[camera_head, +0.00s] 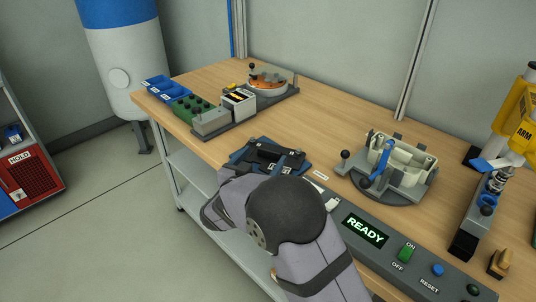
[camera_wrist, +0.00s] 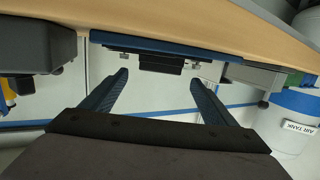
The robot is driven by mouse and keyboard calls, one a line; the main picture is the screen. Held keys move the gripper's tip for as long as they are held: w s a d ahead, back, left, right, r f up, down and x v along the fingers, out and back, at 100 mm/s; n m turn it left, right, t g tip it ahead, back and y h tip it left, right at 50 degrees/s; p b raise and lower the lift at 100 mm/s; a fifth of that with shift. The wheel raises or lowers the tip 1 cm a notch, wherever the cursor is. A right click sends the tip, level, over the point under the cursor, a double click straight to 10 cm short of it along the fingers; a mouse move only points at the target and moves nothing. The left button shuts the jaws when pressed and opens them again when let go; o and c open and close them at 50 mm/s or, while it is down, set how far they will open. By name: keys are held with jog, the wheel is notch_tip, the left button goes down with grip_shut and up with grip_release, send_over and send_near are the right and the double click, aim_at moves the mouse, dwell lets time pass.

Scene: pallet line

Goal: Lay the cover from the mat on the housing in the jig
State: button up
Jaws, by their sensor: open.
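The dark cover (camera_head: 268,154) lies on the blue mat (camera_head: 238,157) near the table's front edge. My arm partly blocks it in the head view. In the wrist view the cover (camera_wrist: 160,66) and the mat's edge (camera_wrist: 130,44) show upside down beyond my fingers. My gripper (camera_wrist: 160,84) is open and empty, with the cover in line with the gap, apart from the fingers.
A grey control panel with a READY display (camera_head: 365,230) runs along the front edge. Blue and green bins (camera_head: 192,107) and an orange-topped fixture (camera_head: 268,78) stand at the back left. A yellow machine (camera_head: 515,120) stands at the right. Bare wood lies behind the mat.

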jog(key=shift+o, duration=0.4)
jog(key=shift+b+v, duration=0.55)
jog(key=shift+v, duration=2.55)
jog(key=w+d+r+m+g+h+p, duration=0.25)
jog(key=d+r+p, duration=0.25)
jog(key=d+p, duration=0.3)
jog(key=w+d+r+m+g+h+p, duration=0.2)
jog(key=w+d+r+m+h+p, duration=0.15)
jog(key=d+r+p, duration=0.45)
jog(key=n+g+y, duration=0.4)
jog(key=g+y, duration=0.3)
jog(key=y, duration=0.3)
send_over(266, 165)
notch_tip(266, 165, down, 7)
jog(key=shift+n+t+p, duration=0.35)
jog(key=shift+n, duration=0.65)
